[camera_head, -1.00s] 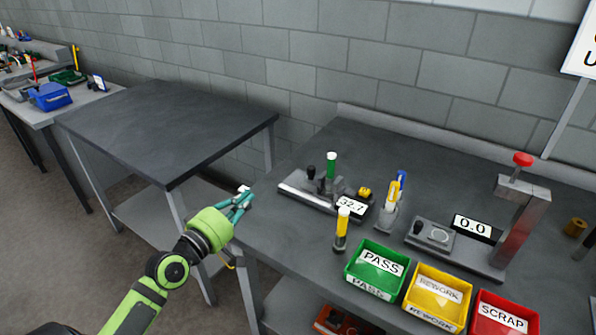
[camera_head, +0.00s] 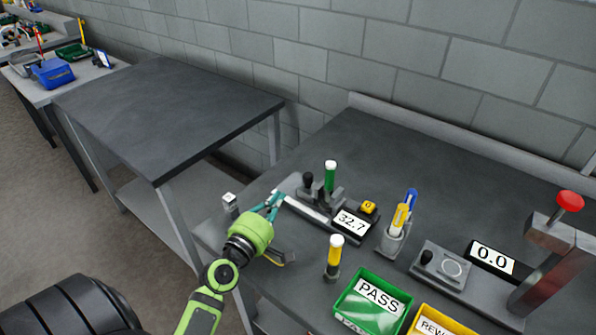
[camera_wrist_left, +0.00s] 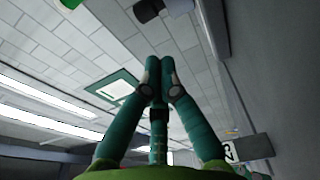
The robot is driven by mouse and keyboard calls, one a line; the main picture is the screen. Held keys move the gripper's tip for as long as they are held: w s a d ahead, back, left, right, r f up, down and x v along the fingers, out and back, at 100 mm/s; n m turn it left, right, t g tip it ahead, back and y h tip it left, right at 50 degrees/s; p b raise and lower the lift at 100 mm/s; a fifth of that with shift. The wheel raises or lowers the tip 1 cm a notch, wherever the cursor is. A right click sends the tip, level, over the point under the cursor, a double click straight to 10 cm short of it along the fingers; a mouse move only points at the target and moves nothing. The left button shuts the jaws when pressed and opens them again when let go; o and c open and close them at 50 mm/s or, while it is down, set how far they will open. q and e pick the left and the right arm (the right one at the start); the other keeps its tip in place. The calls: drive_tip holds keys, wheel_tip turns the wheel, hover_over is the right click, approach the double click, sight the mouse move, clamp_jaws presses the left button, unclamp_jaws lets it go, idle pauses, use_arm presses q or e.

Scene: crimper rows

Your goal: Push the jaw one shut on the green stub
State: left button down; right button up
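The green stub (camera_head: 330,178), with a white top, stands upright in a grey fixture (camera_head: 297,209) on the bench. A black knob (camera_head: 308,181) stands just left of it; I take this part as jaw one. I cannot tell whether the jaw touches the stub. My left gripper (camera_head: 276,201) is at the fixture's left end, its teal fingers pointing towards it. In the left wrist view its fingertips (camera_wrist_left: 160,68) meet with nothing between them. That view also shows a dark knob (camera_wrist_left: 149,9) and a green piece (camera_wrist_left: 70,3) at the top. My right gripper is out of view.
A display reading 32.7 (camera_head: 351,222) sits at the fixture's right. A small white-topped block (camera_head: 230,204) is at the bench's left edge.

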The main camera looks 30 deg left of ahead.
sight(298, 189)
use_arm(q)
drive_tip(key=w, duration=0.2)
drive_tip(key=w+p, duration=0.1)
drive_tip(key=w, duration=0.1)
drive_tip(key=shift+w+a+r, duration=0.1)
drive_tip(key=shift+a+r, duration=0.15)
drive_tip(key=shift+r, duration=0.1)
drive_tip(key=w, duration=0.3)
drive_tip(key=shift+w+a+f, duration=0.15)
drive_tip(key=shift+w+f, duration=0.05)
drive_tip(key=shift+w, duration=0.55)
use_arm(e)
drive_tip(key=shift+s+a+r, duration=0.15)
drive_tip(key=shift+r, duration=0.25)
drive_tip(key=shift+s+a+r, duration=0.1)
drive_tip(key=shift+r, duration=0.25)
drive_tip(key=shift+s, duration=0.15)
use_arm(q)
drive_tip(key=shift+s+d+p, duration=0.15)
drive_tip(key=shift+d+p, duration=0.25)
drive_tip(key=shift+d, duration=0.35)
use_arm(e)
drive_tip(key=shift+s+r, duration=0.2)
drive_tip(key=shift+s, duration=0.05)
use_arm(q)
drive_tip(key=shift+f, duration=0.1)
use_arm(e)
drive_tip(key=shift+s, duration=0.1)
